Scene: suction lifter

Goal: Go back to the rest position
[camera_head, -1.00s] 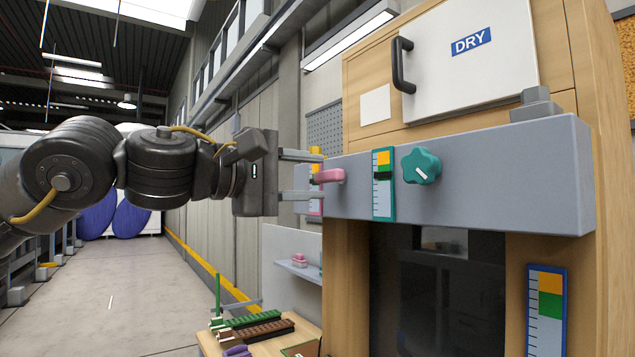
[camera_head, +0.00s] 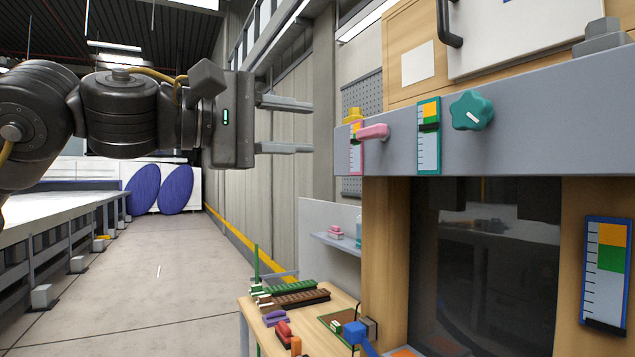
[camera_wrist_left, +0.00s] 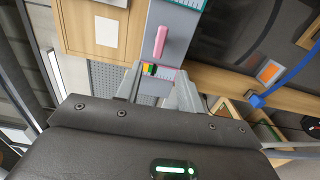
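My left gripper (camera_head: 310,127) is open and empty, left of the grey panel (camera_head: 530,125), with a gap between its fingertips and the pink lever (camera_head: 373,132). In the left wrist view the two fingers (camera_wrist_left: 157,86) are spread, and the pink lever (camera_wrist_left: 160,41) shows beyond them. The lever sticks out of the panel beside a small coloured scale (camera_head: 355,155). The left arm is raised and comes in from the left. My right gripper is not in view.
A teal knob (camera_head: 471,110) and a teal-framed gauge (camera_head: 428,140) are on the panel. Below is a wooden table (camera_head: 262,323) with green and brown racks (camera_head: 300,298) and small coloured blocks. A white bench with grey legs stands at left. The floor (camera_head: 160,290) between is clear.

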